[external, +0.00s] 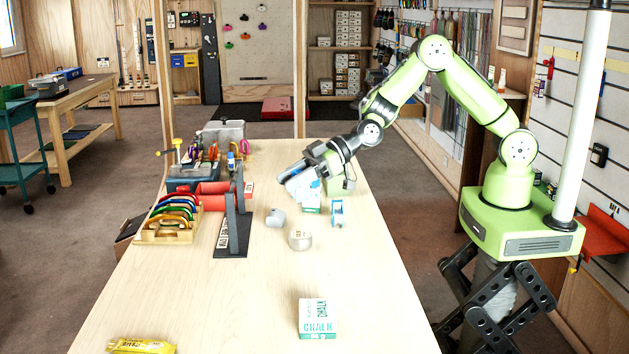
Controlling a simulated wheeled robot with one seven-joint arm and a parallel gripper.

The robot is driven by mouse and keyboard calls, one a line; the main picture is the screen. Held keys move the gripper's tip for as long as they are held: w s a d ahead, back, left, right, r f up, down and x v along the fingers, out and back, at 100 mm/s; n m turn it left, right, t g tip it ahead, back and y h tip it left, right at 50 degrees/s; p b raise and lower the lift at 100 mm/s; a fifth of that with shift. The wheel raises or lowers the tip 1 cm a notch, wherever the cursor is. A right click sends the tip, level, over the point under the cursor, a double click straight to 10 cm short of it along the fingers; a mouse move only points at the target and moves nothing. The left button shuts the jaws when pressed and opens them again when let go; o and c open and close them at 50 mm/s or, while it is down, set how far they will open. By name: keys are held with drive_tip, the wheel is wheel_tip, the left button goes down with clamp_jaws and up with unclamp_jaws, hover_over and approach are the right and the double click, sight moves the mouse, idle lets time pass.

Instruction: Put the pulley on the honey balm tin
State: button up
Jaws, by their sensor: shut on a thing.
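My gripper (292,180) is above the table, left of my arm's wrist, at the far half of the tabletop. It is shut on a pale blue and white thing (304,186), partly hidden by the fingers; I cannot tell for sure whether this is the pulley. A small round tin (300,241) with a pale lid, which looks like the honey balm tin, stands on the table nearer the camera than my gripper. Nothing shows on top of it. My gripper is apart from it.
A dark upright stand (236,225) and a rack of coloured carabiners (172,220) are left.

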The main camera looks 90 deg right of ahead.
wheel_tip(320, 180, down, 9)
drive_tip(key=shift+w+r, duration=0.1)
drive_tip(key=shift+f+b, duration=0.2)
drive_tip(key=shift+b, duration=0.25)
drive_tip(key=o, duration=1.1)
drive_tip(key=shift+r, duration=0.1)
